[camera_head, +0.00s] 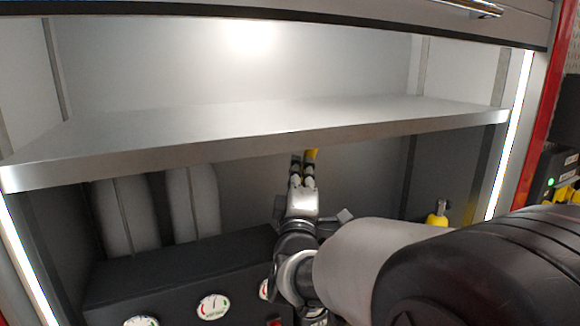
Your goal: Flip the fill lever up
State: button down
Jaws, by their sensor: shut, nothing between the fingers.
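My gripper (303,174) reaches into the bumper compartment, its fingers pointing away just below the shelf's front edge. The fingers are shut with nothing held. A small yellow piece (312,155) shows right at the fingertips; I cannot tell if it is a lever end or whether the fingers touch it. A yellow-handled part (437,216) stands upright to the right, partly hidden by my arm. I cannot tell which yellow part, if either, is the fill lever. My arm covers the right part of the panel.
A metal shelf (250,140) spans the compartment just above my gripper. A black pump panel (180,275) with round gauges (213,306) lies below left, and grey cylinders (193,205) stand behind it. Lit side posts (508,135) bound the opening.

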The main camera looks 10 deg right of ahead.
jog(key=w+p, duration=0.1)
jog(key=w+r+n+g+p, duration=0.1)
jog(key=p, duration=0.1)
jog(key=w+a+g+p, duration=0.1)
jog(key=p, duration=0.1)
jog(key=shift+r+n+y, duration=0.3)
jog(key=shift+r+y, duration=0.1)
jog(key=shift+f, duration=0.1)
